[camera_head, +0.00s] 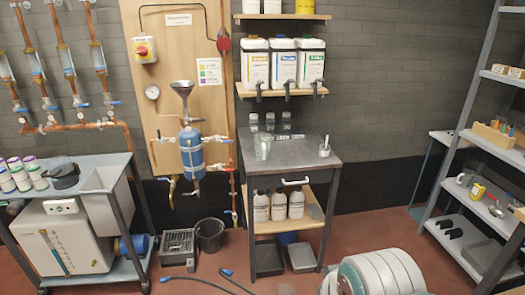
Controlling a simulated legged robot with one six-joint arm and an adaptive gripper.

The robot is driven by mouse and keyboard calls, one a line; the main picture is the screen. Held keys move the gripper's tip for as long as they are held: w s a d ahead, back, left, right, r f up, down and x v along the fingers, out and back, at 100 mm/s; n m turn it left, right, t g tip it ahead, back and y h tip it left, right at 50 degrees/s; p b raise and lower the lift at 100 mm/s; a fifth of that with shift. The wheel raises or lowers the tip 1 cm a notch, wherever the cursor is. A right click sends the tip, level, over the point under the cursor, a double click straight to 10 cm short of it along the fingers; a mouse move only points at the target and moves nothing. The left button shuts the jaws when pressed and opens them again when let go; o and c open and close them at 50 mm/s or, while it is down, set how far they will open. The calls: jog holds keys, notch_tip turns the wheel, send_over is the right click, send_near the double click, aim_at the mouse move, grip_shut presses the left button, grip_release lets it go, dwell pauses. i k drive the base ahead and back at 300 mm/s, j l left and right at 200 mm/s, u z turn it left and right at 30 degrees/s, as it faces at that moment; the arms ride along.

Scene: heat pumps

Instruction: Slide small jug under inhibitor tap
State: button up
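A clear jug-like vessel (262,149) stands at the left of the dark bench top, below and in front of the taps. Several smaller clear vessels stand behind it; which is the small jug is unclear.
The bench (290,160) has a clear middle and front. A small white pot (324,150) with a stick stands at its right. Small label cards (290,137) lie near the back. A blue vessel (191,152) with pipes is left; a grey rack (455,150) is right.

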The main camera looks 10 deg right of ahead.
aim_at(261, 142)
jog(key=i+l, duration=0.1)
jog(key=i, duration=1.85)
